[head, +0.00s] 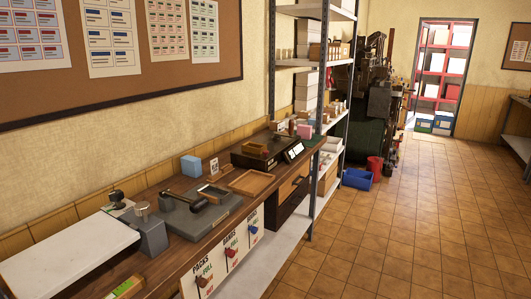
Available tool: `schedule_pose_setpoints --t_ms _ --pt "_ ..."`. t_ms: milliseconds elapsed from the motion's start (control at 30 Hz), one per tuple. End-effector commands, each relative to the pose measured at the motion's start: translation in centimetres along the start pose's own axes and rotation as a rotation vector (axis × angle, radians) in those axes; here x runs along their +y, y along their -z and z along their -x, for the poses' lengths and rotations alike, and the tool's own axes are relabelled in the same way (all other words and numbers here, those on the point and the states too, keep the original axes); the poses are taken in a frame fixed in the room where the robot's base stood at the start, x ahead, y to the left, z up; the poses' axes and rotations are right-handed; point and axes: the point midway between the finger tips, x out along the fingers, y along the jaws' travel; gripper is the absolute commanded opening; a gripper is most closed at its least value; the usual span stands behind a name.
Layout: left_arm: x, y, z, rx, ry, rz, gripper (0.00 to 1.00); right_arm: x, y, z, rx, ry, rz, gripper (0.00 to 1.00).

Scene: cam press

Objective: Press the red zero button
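No red zero button can be made out clearly in the head view. A dark box with a lit white display (294,151), which looks like a scale, stands on the far part of the wooden bench. A small wooden tray (257,147) sits on top of it. Any button on the box is too small to tell or hidden. Neither of my grippers is in view.
The wooden bench (165,262) runs along the left wall. On it are a grey press with a dark lever (196,212), a white board (66,254), a blue block (191,166) and a wooden tray (252,183). Lettered panels with knobs (230,252) hang at its front. Tiled floor (415,230) is clear.

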Motion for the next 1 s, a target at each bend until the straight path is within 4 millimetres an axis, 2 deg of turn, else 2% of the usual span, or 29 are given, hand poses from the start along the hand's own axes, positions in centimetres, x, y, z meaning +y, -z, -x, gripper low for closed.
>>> schedule_pose_setpoints --t_ms 33,300,1000 --pt "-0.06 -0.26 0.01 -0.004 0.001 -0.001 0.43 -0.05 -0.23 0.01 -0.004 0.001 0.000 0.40" --pt "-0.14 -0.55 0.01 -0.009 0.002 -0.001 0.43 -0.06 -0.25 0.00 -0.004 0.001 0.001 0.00" --pt "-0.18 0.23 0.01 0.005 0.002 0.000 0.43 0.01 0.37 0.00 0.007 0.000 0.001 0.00"
